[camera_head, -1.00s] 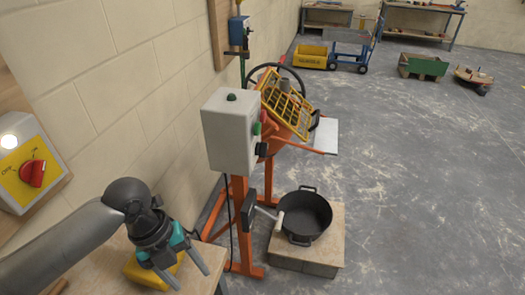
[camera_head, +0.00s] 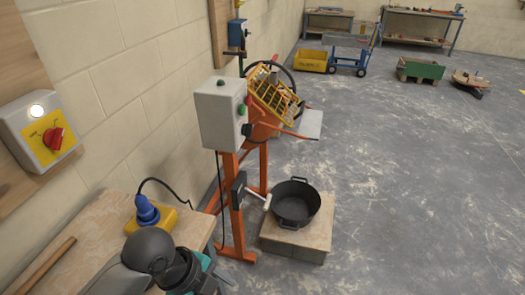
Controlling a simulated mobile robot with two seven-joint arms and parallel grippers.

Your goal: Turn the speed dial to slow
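A grey control box (camera_head: 219,116) stands on the orange frame of the mixer, beside the wall. On its right side are a green button (camera_head: 242,109) and, below it, a black knob (camera_head: 246,130), which may be the speed dial; its setting is too small to read. My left gripper (camera_head: 212,285) is low at the bottom edge, over the wooden bench, well short of the box. Its fingers are partly cut off, so its opening is unclear. My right gripper is out of view.
A wall switch box (camera_head: 38,133) with a red rotary knob and lit lamp is at left. A blue plug (camera_head: 147,210) stands in a yellow block on the bench (camera_head: 95,228). A black tub (camera_head: 296,203) sits on a block (camera_head: 300,240). Open floor lies right.

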